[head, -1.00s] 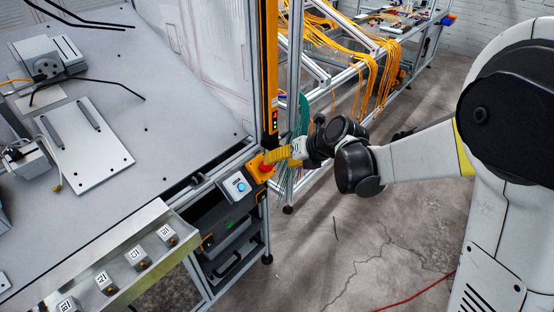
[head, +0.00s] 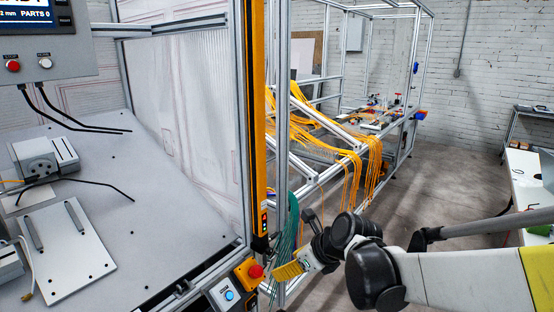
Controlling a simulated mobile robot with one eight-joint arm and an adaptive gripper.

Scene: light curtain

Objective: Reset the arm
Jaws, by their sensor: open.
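My arm reaches in from the lower right in the head view. My gripper (head: 284,272), with yellow fingers, points left towards the machine's front corner post. It is open, and I see nothing held in it. Its tips appear just right of the red emergency-stop button (head: 256,271) on its yellow box (head: 245,280), with a small gap in the picture. The gap between the fingers is hard to make out at this angle.
A lit blue button (head: 229,295) sits left of the stop box. The yellow light curtain post (head: 258,120) rises beside my gripper. Teal cables (head: 286,235) hang behind it. A frame with orange cables (head: 365,175) stands behind.

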